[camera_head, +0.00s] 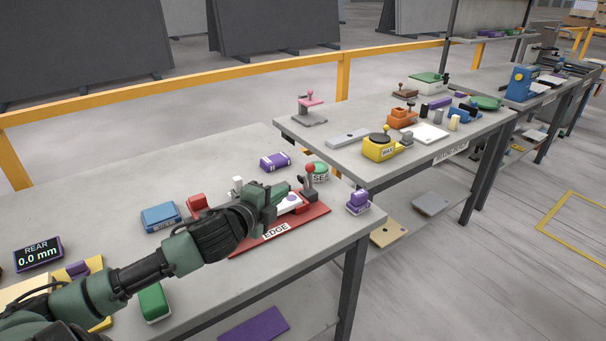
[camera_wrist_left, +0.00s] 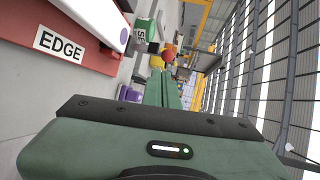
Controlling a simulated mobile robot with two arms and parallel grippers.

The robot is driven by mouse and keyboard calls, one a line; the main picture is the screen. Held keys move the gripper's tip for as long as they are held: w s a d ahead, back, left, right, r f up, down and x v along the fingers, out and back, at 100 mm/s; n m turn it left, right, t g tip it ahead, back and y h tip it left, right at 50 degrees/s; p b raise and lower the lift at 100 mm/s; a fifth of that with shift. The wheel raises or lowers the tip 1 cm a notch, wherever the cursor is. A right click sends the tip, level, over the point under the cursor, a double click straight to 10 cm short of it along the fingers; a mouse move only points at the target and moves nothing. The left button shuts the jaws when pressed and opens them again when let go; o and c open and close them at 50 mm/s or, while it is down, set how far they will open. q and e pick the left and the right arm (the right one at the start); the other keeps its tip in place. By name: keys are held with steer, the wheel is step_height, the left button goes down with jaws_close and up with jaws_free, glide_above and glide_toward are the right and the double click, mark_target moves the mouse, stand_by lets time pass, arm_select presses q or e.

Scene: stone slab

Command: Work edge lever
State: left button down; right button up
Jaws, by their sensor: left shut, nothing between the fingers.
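The EDGE fixture is a red base plate (camera_head: 305,221) with a white label, on the near grey bench; its red side and label also show in the wrist view (camera_wrist_left: 82,62). The edge lever (camera_head: 309,170) has a red ball knob on a short grey stem and stands at the fixture's right end. In the wrist view the red knob (camera_wrist_left: 168,55) shows just beyond my fingertips. My left gripper (camera_head: 281,189), dark green, is shut and empty, over the fixture just left of the lever. Whether it touches the lever I cannot tell. It hides part of the fixture.
A blue box (camera_head: 161,216) and a REAR display reading 0.0 mm (camera_head: 38,254) are left. A second bench (camera_head: 350,165) stands behind, right.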

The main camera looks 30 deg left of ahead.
mark_target(308, 170)
arm_select(q)
steer(key=x, duration=0.3)
steer(key=p+x, duration=0.1)
steer(key=x, duration=0.3)
steer(key=r+x, duration=0.1)
steer(key=x, duration=0.2)
steer(key=shift+w+p, duration=0.35)
steer(key=shift+w+a, duration=0.1)
steer(key=shift+w, duration=0.55)
arm_select(e)
steer(key=shift+w+r, duration=0.2)
steer(key=shift+r, duration=0.35)
steer(key=shift+w+r, duration=0.2)
steer(key=shift+r, duration=0.3)
